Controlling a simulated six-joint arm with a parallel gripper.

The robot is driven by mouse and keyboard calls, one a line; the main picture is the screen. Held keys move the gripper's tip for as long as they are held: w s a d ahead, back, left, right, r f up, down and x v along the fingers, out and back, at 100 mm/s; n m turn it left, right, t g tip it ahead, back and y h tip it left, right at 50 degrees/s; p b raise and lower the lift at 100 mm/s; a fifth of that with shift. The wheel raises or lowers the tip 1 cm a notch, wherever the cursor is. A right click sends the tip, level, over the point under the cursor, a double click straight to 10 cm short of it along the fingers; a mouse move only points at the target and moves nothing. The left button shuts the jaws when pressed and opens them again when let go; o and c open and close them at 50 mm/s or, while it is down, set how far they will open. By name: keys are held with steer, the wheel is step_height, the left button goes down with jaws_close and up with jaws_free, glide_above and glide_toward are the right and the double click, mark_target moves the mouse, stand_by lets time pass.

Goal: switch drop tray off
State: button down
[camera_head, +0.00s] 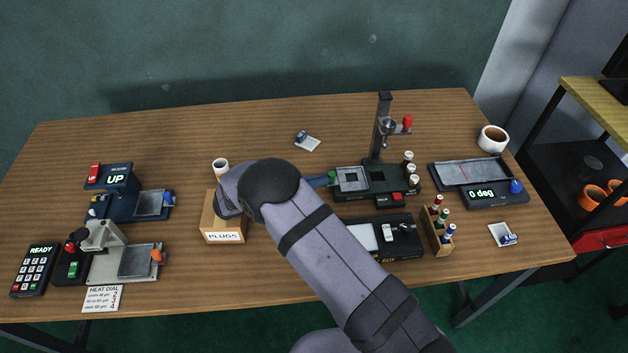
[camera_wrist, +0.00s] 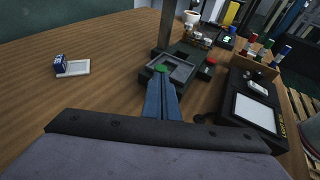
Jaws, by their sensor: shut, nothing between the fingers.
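A black tower station (camera_head: 372,203) stands right of centre, with a tall post (camera_head: 381,125) and a square framed tray (camera_head: 352,179). A green button (camera_head: 332,175) is on its left side and a red button (camera_head: 397,197) at its front right. I cannot tell from any label whether this is the drop tray. In the wrist view the green button (camera_wrist: 160,68) is right at the tip of my gripper (camera_wrist: 161,78), and the square tray (camera_wrist: 180,69) lies just beyond. My gripper (camera_head: 322,181) is shut and empty, its blue fingers beside the green button. Contact cannot be told.
A black box with a white pad (camera_head: 364,235) and a wooden rack of bottles (camera_head: 437,234) stand in front. A wooden PLUGS box (camera_head: 223,226) is left of my arm. A tilt tray reading 0 deg (camera_head: 468,173) is at right. Blue and grey machines stand at left.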

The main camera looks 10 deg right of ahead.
mark_target(346, 187)
steer(key=d+p, duration=0.1)
steer(key=d, duration=0.7)
steer(key=shift+s+a+r, duration=0.1)
steer(key=p+v, duration=0.2)
steer(key=v, duration=0.8)
stand_by(0.6)
